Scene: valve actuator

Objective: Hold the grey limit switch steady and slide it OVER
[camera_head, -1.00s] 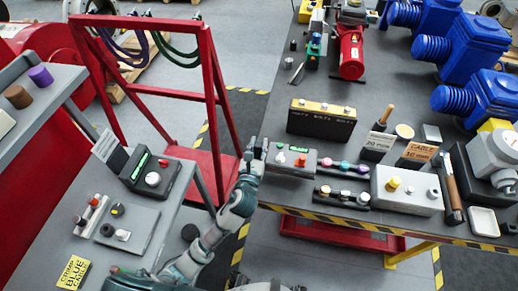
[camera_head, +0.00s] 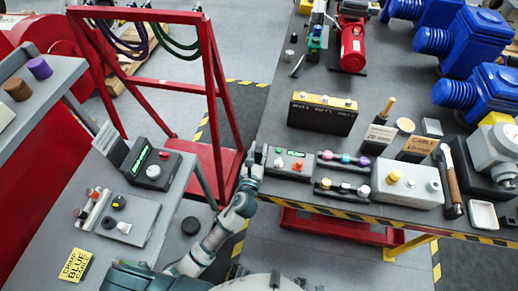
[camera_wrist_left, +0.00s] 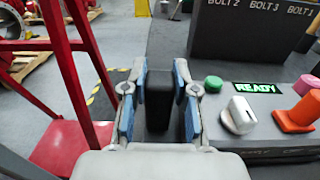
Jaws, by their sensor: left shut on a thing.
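My left gripper (camera_head: 254,158) is at the left edge of the right-hand bench, beside a small control box. In the left wrist view the two blue-padded fingers (camera_wrist_left: 160,70) are shut on a dark grey upright block, the limit switch (camera_wrist_left: 159,98), which stands between them. The control box (camera_head: 289,163) sits directly to its right. In the wrist view it carries a lit READY display (camera_wrist_left: 258,88), a green button, a white knob (camera_wrist_left: 238,114) and an orange knob (camera_wrist_left: 298,107). The lower part of the switch is hidden behind the gripper. My right gripper is not in view.
A black bolt box (camera_head: 322,115) stands behind the control box. Racks of coloured knobs (camera_head: 343,159) and a grey box (camera_head: 405,184) lie to the right. A red frame (camera_head: 211,120) stands left of the gripper, with a floor gap between the benches.

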